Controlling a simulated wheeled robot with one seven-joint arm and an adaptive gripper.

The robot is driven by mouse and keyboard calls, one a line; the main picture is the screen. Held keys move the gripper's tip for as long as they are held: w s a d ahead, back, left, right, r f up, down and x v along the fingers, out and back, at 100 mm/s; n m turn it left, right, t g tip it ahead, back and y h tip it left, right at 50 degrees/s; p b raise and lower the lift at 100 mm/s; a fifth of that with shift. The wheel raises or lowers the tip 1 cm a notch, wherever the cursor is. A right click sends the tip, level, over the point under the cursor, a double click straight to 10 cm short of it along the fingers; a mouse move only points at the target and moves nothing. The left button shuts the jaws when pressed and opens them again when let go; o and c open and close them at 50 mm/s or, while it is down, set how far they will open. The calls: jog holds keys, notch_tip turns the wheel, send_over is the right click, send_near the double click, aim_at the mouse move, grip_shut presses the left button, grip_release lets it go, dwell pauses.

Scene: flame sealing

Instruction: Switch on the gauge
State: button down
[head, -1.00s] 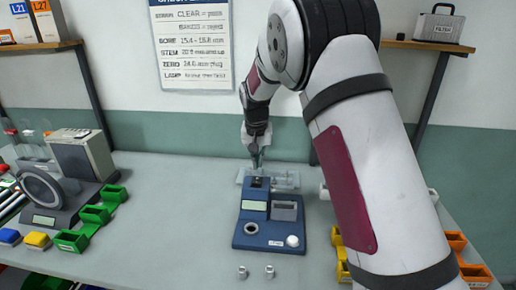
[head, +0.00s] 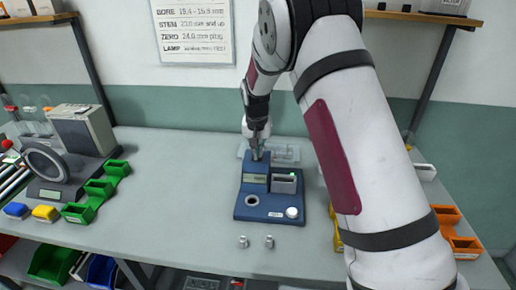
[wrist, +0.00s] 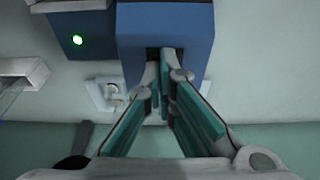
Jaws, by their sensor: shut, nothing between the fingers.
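The gauge is a blue unit (head: 243,207) on the table, with a small display on its raised block, a round hole, a white knob (head: 292,212) and a grey box-shaped part (head: 284,184). My gripper (head: 257,155) points down at the back top of the raised block. In the wrist view, my gripper (wrist: 165,66) is shut and empty, its tips at a dark slot in the blue block (wrist: 187,25). I cannot tell whether they touch. A green light (wrist: 78,40) glows on the blue housing beside it. The switch itself is hidden.
A clear tray (head: 284,152) lies behind the gauge. Two small metal pieces (head: 256,242) stand in front of it. Green bins (head: 98,188) and a grey instrument (head: 84,132) are at left, orange bins (head: 462,245) at right.

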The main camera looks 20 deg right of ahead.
jog(key=shift+w+r, duration=0.1)
jog(key=shift+w, duration=0.1)
jog(key=shift+w+d+r+b, duration=0.15)
jog(key=shift+w+d+b, duration=0.15)
jog(key=shift+w+b, duration=0.35)
jog(key=shift+s, duration=0.1)
jog(key=p+v, duration=0.2)
jog(key=v, duration=0.2)
jog(key=shift+d+r, duration=0.15)
jog(key=shift+r, duration=0.15)
jog(key=s+a+b+v, duration=0.1)
jog(key=s+v, duration=0.1)
jog(key=v, duration=0.7)
jog(key=shift+f, duration=0.2)
jog(key=shift+a, duration=0.1)
